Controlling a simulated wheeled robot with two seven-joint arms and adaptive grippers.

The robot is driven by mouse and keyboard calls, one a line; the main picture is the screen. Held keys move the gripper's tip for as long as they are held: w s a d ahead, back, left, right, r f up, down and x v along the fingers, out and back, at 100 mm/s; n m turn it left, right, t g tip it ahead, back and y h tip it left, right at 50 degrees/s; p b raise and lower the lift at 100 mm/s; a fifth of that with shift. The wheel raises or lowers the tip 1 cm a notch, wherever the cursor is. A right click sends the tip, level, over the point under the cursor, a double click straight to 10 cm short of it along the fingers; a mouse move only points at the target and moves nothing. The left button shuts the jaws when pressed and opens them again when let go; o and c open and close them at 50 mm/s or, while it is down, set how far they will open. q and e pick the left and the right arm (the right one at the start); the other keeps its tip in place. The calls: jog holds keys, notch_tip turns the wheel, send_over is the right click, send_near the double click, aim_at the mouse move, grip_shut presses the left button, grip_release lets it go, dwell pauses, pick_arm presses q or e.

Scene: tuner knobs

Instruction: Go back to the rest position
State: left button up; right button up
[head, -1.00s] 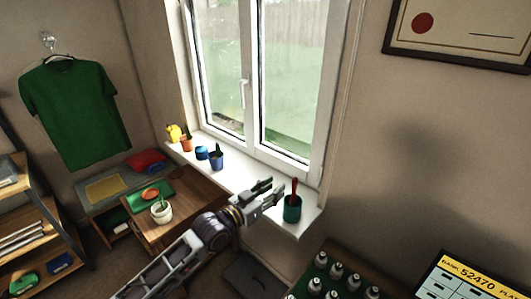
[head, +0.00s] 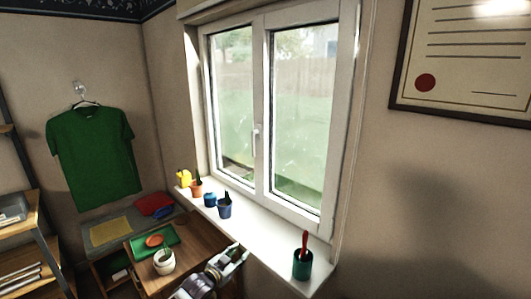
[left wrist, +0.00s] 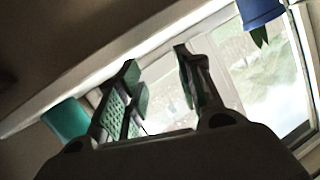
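My left gripper (head: 236,254) is low in the head view, in front of the window sill and right of the small wooden table. In the left wrist view its two fingers (left wrist: 158,72) stand apart with nothing between them, so it is open and empty. My right gripper is in neither view now.
The white sill (head: 262,243) holds a teal pot (head: 303,265) with a red-handled item at its right end, and a blue pot (head: 225,210) and several small items to the left. A white pot (head: 164,262) and green tray (head: 160,242) are on the wooden table (head: 192,238). A shelf (head: 20,225) stands at left.

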pick_arm(q)
jog(key=s+a+f+n+g+y, duration=0.1)
jog(key=a+f+y, duration=0.1)
jog(key=a+f, duration=0.65)
jog(key=s+a+f+n+g+y, duration=0.1)
jog(key=a+f+y, duration=0.3)
jog(key=f, duration=0.7)
jog(key=s+a+f+n+g, duration=0.15)
jog(key=s+a+f, duration=0.25)
jog(key=s+f, duration=0.4)
jog(key=s+a+f+g, duration=0.2)
jog(key=s+a+f, duration=0.3)
jog(key=f, duration=0.5)
jog(key=s+f+n+g+y, duration=0.1)
jog(key=s+f+g, duration=0.1)
jog(key=s+f, duration=0.6)
jog(key=s+f+n+g, duration=0.1)
jog(key=s+f, duration=0.3)
jog(key=s, duration=0.9)
jog(key=s+d+f+g, duration=0.1)
jog(key=s+d+f, duration=0.1)
jog(key=s, duration=0.7)
jog(key=s+d+f+g, duration=0.1)
jog(key=s+d+f, duration=0.1)
jog(key=s, duration=0.7)
jog(key=s+d+f+g, duration=0.2)
jog(key=s, duration=0.7)
jog(key=shift+s+f+n, duration=0.25)
jog(key=shift+s+n, duration=0.1)
jog(key=shift+s, duration=0.05)
